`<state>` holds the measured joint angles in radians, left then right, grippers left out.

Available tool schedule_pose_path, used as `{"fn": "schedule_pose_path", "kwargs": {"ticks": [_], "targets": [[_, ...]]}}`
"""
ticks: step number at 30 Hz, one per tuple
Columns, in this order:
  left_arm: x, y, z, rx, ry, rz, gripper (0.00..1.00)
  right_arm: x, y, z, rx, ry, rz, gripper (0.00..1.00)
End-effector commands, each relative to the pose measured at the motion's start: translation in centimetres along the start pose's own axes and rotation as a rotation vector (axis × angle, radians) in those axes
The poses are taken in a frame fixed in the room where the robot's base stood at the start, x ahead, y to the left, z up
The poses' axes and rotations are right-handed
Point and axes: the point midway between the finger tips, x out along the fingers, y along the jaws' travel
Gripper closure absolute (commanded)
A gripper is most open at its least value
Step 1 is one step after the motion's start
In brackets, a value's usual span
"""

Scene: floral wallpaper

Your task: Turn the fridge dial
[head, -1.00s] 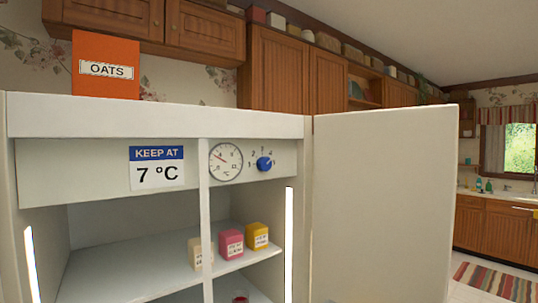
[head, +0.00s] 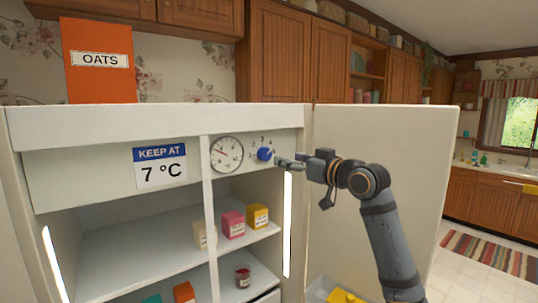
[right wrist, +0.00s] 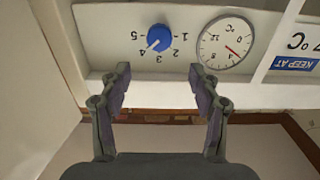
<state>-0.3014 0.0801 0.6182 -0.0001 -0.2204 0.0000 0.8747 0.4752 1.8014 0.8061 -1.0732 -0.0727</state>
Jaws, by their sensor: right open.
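The fridge dial is a blue knob (head: 265,154) on the white panel inside the open fridge. It also shows in the right wrist view (right wrist: 160,37), upside down, with numbers 1 to 5 around it and its white mark towards about 4. A round gauge (head: 227,154) with a red needle is beside it; the needle is near 4. The sign (head: 160,167) reads KEEP AT 7 °C. My right gripper (head: 283,162) is just in front of the knob, to its right. In the right wrist view its fingers (right wrist: 160,75) are apart, with nothing between them. My left gripper is not seen.
The open fridge door (head: 385,130) stands to the right, behind my right arm. A vertical white post (head: 208,210) divides the front. Small boxes (head: 232,225) and a jar (head: 242,276) stand on the shelves. An orange OATS box (head: 98,75) is on top.

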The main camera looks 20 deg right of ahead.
Motion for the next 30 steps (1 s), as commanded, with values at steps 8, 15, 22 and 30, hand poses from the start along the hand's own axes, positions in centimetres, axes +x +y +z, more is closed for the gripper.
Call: {"fn": "schedule_pose_path", "kwargs": {"ticks": [8, 15, 22, 30], "targets": [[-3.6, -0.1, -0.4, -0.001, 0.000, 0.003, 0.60, 4.7, -0.1, -0.7, 0.009, -0.002, -0.003, 0.37], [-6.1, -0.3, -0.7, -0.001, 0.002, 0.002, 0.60, 9.1, 0.0, -0.4, 0.006, -0.002, 0.000, 0.37], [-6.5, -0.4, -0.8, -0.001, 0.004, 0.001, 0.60, 10.4, 0.0, 0.1, 0.001, -0.001, 0.002, 0.37], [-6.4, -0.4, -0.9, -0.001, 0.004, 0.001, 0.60, 10.4, 0.1, 0.2, 0.001, -0.001, 0.002, 0.48]]}}
